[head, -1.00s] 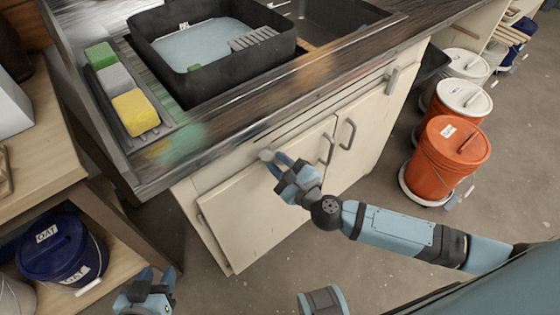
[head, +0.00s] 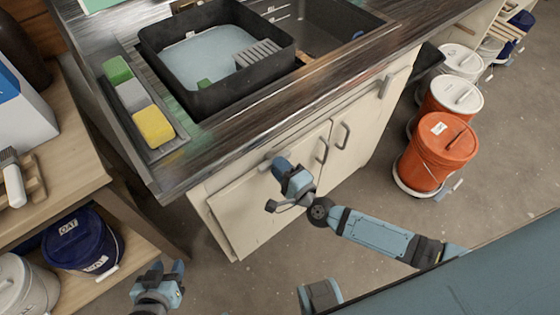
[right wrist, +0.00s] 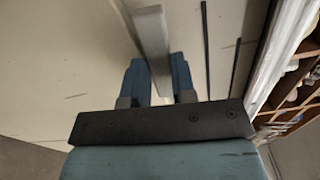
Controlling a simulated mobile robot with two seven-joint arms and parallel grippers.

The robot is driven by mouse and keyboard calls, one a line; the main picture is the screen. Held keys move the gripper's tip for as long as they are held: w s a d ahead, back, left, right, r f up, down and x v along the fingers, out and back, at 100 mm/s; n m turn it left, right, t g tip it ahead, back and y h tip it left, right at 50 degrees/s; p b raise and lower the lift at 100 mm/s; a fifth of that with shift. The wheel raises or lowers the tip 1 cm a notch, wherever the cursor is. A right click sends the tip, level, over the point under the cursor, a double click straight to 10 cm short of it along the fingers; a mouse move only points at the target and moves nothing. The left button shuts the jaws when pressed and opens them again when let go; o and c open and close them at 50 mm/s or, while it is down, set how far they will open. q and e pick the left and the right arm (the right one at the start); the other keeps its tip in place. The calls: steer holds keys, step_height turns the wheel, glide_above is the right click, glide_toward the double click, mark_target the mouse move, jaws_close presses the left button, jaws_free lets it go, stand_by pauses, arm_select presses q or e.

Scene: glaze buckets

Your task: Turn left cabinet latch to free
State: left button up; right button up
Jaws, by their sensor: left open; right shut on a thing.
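The left cabinet latch is a grey bar (right wrist: 152,40) that runs between my right gripper's two blue fingers in the right wrist view. My right gripper (head: 280,167) is shut on it at the upper part of the left cabinet door (head: 262,207), below the counter edge. In the head view the gripper mostly hides the latch, so I cannot tell its exact angle there. A similar grey latch (head: 387,84) stands at the right end of the cabinet front. My left gripper (head: 168,268) is open and empty, low at the bottom left.
The counter (head: 215,145) with a black tub (head: 185,72) and a sponge tray (head: 166,147) overhangs the cabinet. Two door handles (head: 323,152) are right of my gripper. Orange buckets (head: 437,150) stand at right. A wooden shelf (head: 85,165) is at left.

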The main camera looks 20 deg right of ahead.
steer(key=shift+n+p, duration=0.5)
steer(key=shift+n, duration=0.3)
steer(key=o, duration=0.9)
